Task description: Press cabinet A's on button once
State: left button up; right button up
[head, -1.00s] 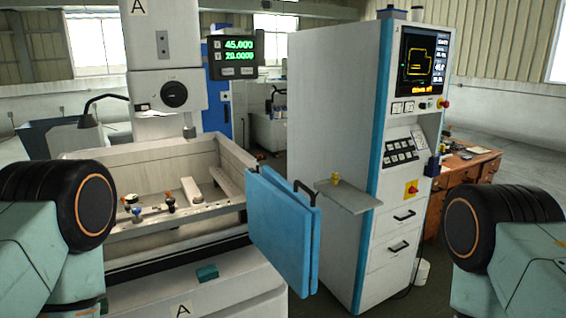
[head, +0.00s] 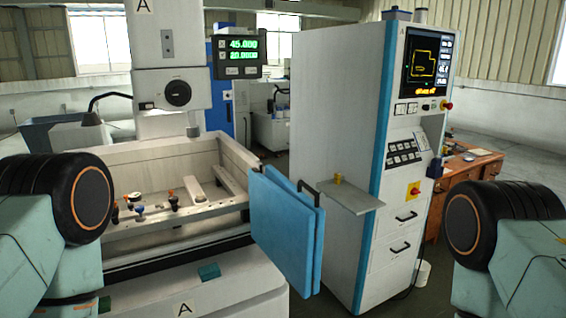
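Cabinet A (head: 335,120) is a tall white cabinet with a blue edge strip, standing right of centre in the head view. A small letter A shows at the top of its front. The front carries a lit screen (head: 427,62), a row of small controls with a red knob (head: 447,105) at its right end, a dark keypad (head: 404,153) and a yellow plate with a red switch (head: 414,189). The on button is too small to tell apart. Parts of my arms show at the lower left and lower right. Neither gripper is in view.
Machine A (head: 168,165) stands at the left with an open work tank and a blue door (head: 285,230) swung out toward cabinet A. A grey shelf (head: 350,197) juts from the cabinet's side. A wooden desk (head: 462,190) stands behind it at the right.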

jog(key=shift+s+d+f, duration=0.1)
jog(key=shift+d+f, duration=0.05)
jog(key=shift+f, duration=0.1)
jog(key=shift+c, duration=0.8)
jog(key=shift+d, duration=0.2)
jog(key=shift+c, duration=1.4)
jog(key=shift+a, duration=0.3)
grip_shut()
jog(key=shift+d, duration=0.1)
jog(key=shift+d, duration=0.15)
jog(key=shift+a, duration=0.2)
